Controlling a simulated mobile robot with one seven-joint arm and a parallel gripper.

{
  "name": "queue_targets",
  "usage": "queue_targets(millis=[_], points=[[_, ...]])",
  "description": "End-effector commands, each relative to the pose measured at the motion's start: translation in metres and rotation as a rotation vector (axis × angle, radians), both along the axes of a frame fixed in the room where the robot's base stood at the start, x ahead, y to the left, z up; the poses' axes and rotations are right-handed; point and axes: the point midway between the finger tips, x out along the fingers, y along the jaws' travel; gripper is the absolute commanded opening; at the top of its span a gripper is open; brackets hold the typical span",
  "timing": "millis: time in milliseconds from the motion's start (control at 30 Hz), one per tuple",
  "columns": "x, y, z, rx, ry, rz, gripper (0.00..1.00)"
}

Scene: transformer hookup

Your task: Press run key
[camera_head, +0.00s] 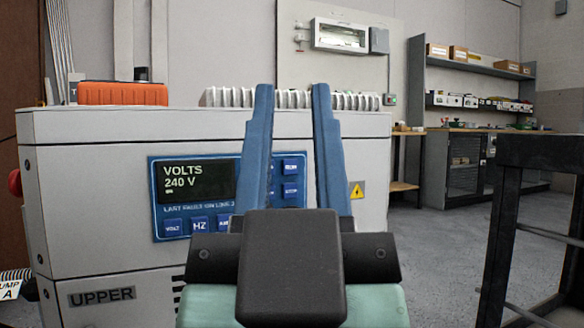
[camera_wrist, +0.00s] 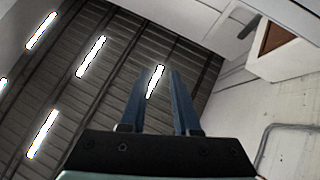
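A light grey cabinet (camera_head: 80,190) marked "UPPER" stands at the left in the head view. Its blue control panel (camera_head: 161,200) has a dark display (camera_head: 198,183) reading "VOLTS 240 V". Blue keys sit below the display, including "VOLT" (camera_head: 174,227) and "HZ" (camera_head: 199,225). I cannot tell which is the run key. My gripper (camera_head: 292,92) is open and empty, its blue fingers pointing up in front of the panel and hiding part of it. The wrist view shows the fingers (camera_wrist: 157,75) against the ceiling.
An orange case (camera_head: 122,94) and a ribbed white hose (camera_head: 345,100) lie on or behind the cabinet top. A dark frame table (camera_head: 540,155) stands close at the right. Shelves and a workbench (camera_head: 455,160) line the back right. The floor (camera_head: 435,245) between is clear.

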Motion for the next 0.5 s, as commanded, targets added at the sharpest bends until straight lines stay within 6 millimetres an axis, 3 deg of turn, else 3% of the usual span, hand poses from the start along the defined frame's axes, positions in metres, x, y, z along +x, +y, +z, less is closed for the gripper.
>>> queue_targets(millis=[33,133,500], points=[[0.0,0.0,-0.0003,0.0,0.0,0.0,0.19],[-0.0001,0.0,-0.0002,0.0,0.0,0.0,0.01],[0.0001,0.0,-0.0002,0.0,0.0,0.0,0.0]])
